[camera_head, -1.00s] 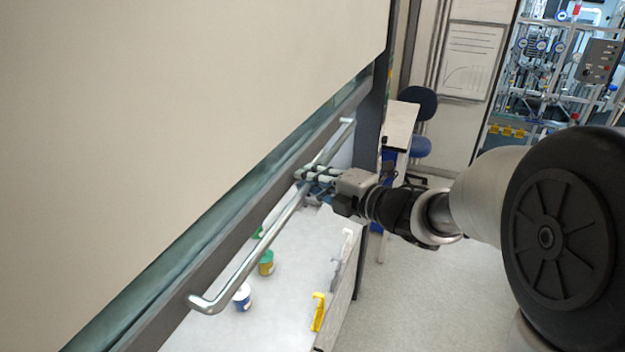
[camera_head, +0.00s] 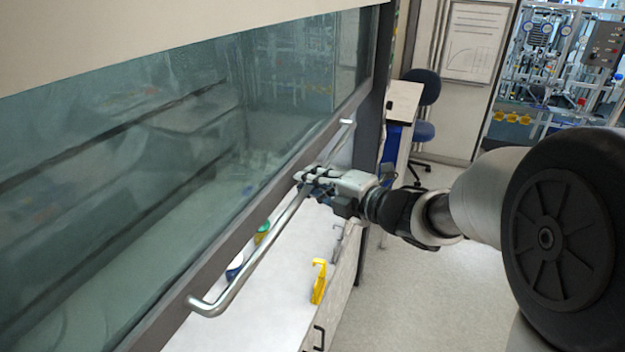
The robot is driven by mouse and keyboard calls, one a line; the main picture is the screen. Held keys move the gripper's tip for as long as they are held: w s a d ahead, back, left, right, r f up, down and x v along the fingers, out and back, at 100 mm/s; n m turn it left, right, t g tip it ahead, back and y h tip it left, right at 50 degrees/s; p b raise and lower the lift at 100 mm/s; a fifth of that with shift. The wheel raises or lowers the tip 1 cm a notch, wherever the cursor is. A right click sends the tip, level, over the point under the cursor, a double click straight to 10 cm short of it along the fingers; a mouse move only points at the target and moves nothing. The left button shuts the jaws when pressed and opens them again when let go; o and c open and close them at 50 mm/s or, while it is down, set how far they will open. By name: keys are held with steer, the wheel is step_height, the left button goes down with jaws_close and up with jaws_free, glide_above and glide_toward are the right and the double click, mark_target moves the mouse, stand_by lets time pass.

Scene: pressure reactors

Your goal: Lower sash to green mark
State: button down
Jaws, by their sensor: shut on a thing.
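The sash (camera_head: 150,140) is a large greenish glass pane with a grey lower frame, seen at an angle on the left. A long metal bar handle (camera_head: 262,243) runs along its lower frame. My gripper (camera_head: 312,180) is shut on the bar, past its middle towards the far end. A gap shows between the sash's lower frame and the white work surface (camera_head: 285,290). A dark side post (camera_head: 372,125) stands at the sash's far end. I cannot make out the green mark for certain; small coloured marks by the post's top are too small to tell.
On the work surface are a yellow clip-like thing (camera_head: 318,281), a green-topped container (camera_head: 262,232) and a blue-and-white container (camera_head: 235,266), partly behind the sash frame. The floor at right is clear.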

step_height(320, 180, down, 2)
steer(key=shift+f+b, duration=0.25)
steer(key=shift+b, duration=0.5)
steer(key=shift+r, duration=0.15)
steer(key=c, duration=1.6)
jaws_free()
steer(key=shift+o, duration=0.2)
steer(key=shift+d, duration=0.1)
steer(key=v, duration=1.2)
